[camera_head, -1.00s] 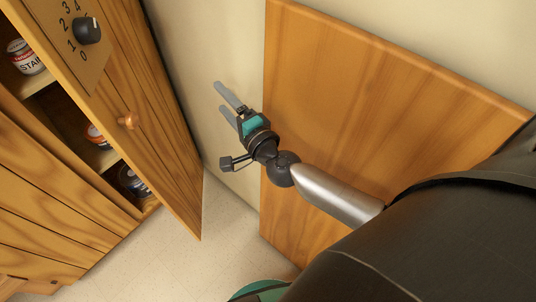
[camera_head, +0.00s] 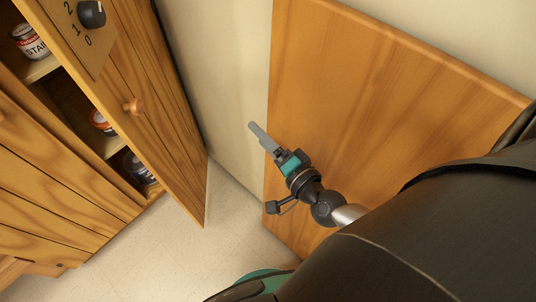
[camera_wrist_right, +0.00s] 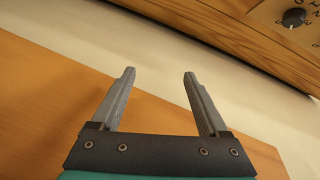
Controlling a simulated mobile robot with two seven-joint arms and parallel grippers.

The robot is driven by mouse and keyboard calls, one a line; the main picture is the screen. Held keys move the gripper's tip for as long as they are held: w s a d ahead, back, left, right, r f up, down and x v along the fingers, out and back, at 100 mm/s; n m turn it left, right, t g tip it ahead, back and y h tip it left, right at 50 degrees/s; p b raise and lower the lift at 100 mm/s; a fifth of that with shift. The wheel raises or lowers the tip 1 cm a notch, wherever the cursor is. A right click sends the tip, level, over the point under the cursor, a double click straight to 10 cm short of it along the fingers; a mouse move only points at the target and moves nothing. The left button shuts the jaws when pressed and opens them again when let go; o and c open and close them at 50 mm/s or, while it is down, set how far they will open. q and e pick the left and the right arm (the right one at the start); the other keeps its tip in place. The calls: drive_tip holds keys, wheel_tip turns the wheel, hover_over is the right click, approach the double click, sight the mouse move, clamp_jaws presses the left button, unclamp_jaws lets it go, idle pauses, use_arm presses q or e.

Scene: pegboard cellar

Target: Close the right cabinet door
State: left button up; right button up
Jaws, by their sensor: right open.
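The right cabinet door (camera_head: 150,130) is wooden and stands open, swung out toward the wall. It has a round wooden knob (camera_head: 134,106) and a plate with a black dial (camera_head: 92,14). In the right wrist view a dial plate (camera_wrist_right: 290,22) shows at the upper right. My right gripper (camera_head: 258,133) is open and empty, to the right of the door and apart from it, in front of the wooden panel. Its two spread fingers also show in the right wrist view (camera_wrist_right: 160,82). My left gripper is not in view.
Cans (camera_head: 30,42) stand on the shelves inside the cabinet (camera_head: 60,165). A large wooden panel (camera_head: 390,90) is against the pale wall (camera_head: 215,60) behind my right arm. Pale floor (camera_head: 175,255) is clear below the door.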

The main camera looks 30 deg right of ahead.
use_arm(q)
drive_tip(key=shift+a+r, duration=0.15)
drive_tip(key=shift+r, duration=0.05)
use_arm(e)
wheel_tip(320, 180, down, 7)
drive_tip(key=s+n+g, duration=0.1)
drive_tip(key=n, duration=0.2)
drive_tip(key=shift+d+r+g, duration=0.15)
drive_tip(key=shift+d+g, duration=0.15)
drive_tip(key=shift+g, duration=0.1)
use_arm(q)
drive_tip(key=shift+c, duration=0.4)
use_arm(e)
drive_tip(key=shift+s, duration=0.1)
